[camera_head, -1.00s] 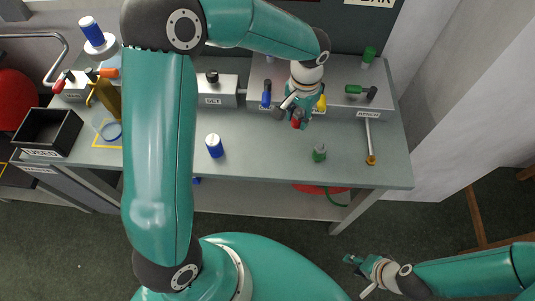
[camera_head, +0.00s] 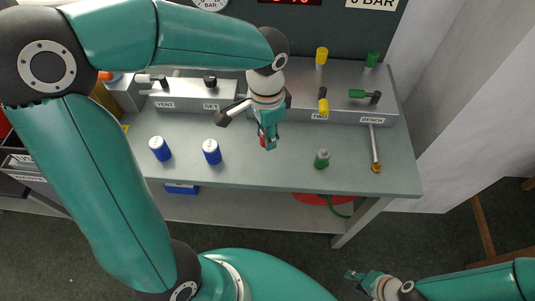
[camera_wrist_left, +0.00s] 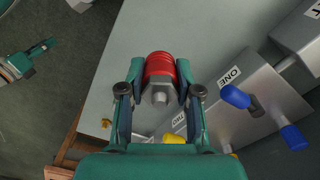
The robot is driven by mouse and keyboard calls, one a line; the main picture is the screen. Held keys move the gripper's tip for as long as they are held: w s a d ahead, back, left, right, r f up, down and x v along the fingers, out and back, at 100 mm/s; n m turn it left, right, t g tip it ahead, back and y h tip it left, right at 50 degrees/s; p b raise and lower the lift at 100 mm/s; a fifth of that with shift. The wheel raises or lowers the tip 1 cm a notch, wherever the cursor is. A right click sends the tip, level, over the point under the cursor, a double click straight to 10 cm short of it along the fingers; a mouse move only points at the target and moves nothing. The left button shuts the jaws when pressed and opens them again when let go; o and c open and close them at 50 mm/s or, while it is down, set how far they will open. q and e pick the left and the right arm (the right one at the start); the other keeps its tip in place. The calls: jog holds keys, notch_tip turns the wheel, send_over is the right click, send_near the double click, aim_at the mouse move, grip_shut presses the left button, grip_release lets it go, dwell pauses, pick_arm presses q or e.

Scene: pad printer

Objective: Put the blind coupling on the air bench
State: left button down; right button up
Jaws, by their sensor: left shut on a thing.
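My left gripper (camera_head: 267,142) is shut on a red ribbed coupling with a grey hex end (camera_wrist_left: 160,68). The wrist view shows the coupling between the two fingers, hex end towards the camera. In the head view the gripper points down over the middle of the grey air bench (camera_head: 290,172); only a little red shows, and whether it touches the top I cannot tell. My right gripper (camera_head: 352,275) is low in front of the bench, away from it, too small to read.
Two blue cylinders (camera_head: 160,149) (camera_head: 212,152) stand left of my left gripper, a green coupling (camera_head: 321,158) right of it. Behind are grey blocks with valves, including a yellow lever (camera_head: 323,103) and a green lever (camera_head: 359,94). A metal rod (camera_head: 374,147) lies at right.

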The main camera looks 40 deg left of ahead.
aim_at(267, 161)
pick_arm(q)
notch_tip(267, 161, down, 9)
jog(key=shift+r+b, duration=0.15)
jog(key=shift+b, duration=0.15)
jog(key=c, duration=0.8)
grip_release()
notch_tip(267, 161, up, 12)
jog(key=shift+r+p, duration=0.1)
jog(key=shift+p, duration=0.45)
